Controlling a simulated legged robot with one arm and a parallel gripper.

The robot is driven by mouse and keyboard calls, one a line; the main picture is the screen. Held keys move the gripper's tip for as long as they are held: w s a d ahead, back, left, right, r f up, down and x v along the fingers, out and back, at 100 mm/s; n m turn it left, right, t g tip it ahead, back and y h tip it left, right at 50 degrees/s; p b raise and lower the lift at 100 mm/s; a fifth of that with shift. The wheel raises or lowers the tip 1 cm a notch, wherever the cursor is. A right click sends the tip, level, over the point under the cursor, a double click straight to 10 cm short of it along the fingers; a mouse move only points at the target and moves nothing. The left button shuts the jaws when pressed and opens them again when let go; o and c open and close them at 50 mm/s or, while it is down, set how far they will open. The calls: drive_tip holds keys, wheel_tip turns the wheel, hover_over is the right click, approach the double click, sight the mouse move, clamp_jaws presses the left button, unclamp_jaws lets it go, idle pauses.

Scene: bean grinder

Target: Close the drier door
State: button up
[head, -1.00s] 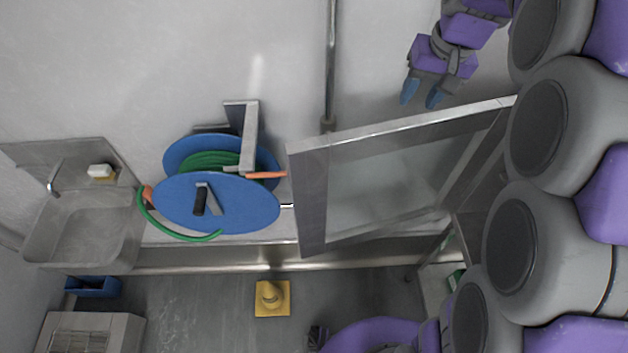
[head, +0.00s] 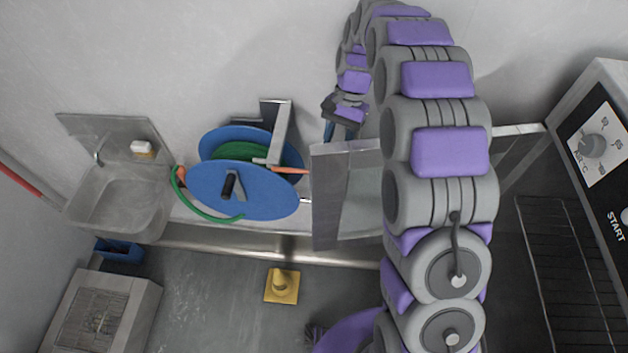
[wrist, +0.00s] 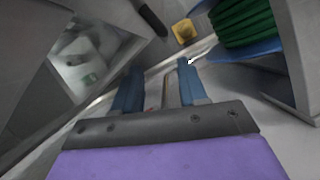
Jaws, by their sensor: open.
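The drier door (head: 329,205) is a grey metal frame with a glass pane. It stands swung wide open in the middle of the head view, partly hidden by my arm. The drier (head: 598,150), with a dial and a START label, is at the right, its wire racks exposed. My gripper (head: 338,130) is open and empty, near the wall beyond the door's top edge, close to its free end. In the wrist view my gripper (wrist: 160,78) has both blue fingers spread, with the framed pane (wrist: 88,62) to their left. I cannot tell whether it touches the door.
A blue hose reel (head: 240,190) with green hose is just left of the door's free end. A sink (head: 120,200) is further left. Open floor (head: 215,300) lies left of the cone.

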drive_tip(key=a+x, duration=0.1)
drive_tip(key=x, duration=1.2)
drive_tip(key=shift+s+a, duration=0.25)
drive_tip(key=shift+a, duration=0.15)
drive_tip(key=shift+d+r, duration=0.1)
drive_tip(key=shift+d, duration=0.4)
drive_tip(key=shift+c, duration=0.2)
drive_tip(key=shift+d, duration=0.2)
drive_tip(key=shift+c, duration=0.7)
drive_tip(key=shift+a, duration=0.2)
clamp_jaws()
